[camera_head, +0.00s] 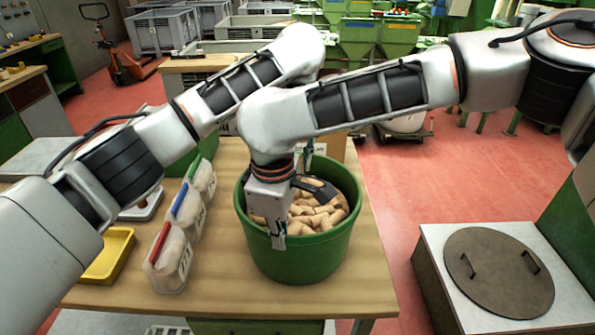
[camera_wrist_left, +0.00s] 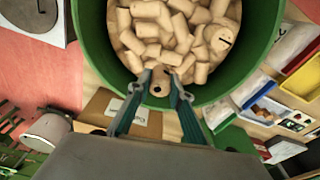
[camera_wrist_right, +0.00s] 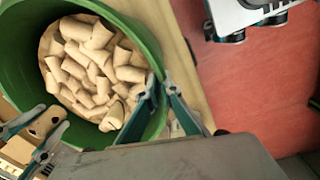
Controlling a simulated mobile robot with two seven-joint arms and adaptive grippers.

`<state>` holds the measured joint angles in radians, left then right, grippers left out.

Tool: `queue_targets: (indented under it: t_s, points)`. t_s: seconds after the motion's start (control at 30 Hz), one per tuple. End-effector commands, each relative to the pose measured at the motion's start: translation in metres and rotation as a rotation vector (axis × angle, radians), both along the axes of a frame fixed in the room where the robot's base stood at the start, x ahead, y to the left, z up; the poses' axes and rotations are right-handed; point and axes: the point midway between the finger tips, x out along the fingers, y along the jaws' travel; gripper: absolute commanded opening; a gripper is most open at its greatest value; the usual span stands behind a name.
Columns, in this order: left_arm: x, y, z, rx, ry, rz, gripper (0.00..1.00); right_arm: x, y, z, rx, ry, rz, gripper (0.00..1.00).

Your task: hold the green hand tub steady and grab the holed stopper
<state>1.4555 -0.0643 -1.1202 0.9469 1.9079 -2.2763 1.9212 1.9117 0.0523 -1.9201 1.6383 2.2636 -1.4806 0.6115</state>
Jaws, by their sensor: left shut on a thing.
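The green tub (camera_head: 300,262) stands on the wooden table, part filled with tan cork stoppers (camera_head: 318,212). My right gripper (camera_head: 278,238) reaches down at the tub's near rim. In the right wrist view its fingers (camera_wrist_right: 162,84) are closed on the rim, one inside and one outside. My left gripper (camera_wrist_left: 162,82) is at the far side, mostly hidden in the head view by my arms. It is shut on the holed stopper (camera_wrist_left: 157,91), whose dark hole shows between the fingers. The right wrist view also shows this stopper (camera_wrist_right: 46,121) near the rim.
Left of the tub stand clear bins with red (camera_head: 160,243), blue (camera_head: 180,203) and green (camera_head: 195,168) edges. A yellow tray (camera_head: 108,256) lies further left. A brown box (camera_wrist_left: 100,107) sits beyond the tub. A round handled lid (camera_head: 498,272) is at right, across open floor.

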Motion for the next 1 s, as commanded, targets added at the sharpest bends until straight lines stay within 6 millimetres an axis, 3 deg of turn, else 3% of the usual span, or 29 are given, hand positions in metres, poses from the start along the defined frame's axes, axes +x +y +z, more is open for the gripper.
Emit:
queue_targets:
  t_s: [0.2,0.37,0.7,0.8,1.0]
  points:
    - [0.0,0.0,0.043,0.001,-0.003,-0.001,0.13,0.001,0.0,0.001,0.0,-0.003,-0.001,0.0]
    - [0.0,0.0,0.06,0.001,-0.002,0.0,0.13,0.001,0.0,0.001,0.001,-0.002,-0.001,0.0]
    - [0.0,0.0,0.064,0.0,0.0,-0.001,0.13,0.001,0.0,0.001,0.001,-0.002,-0.001,0.0]
    - [0.0,0.0,0.064,0.0,0.0,-0.001,0.13,0.001,0.0,0.001,0.001,-0.002,-0.001,0.24]
    - [0.0,0.0,0.064,0.0,0.0,-0.001,0.13,0.0,0.0,0.0,0.001,-0.001,0.0,0.24]
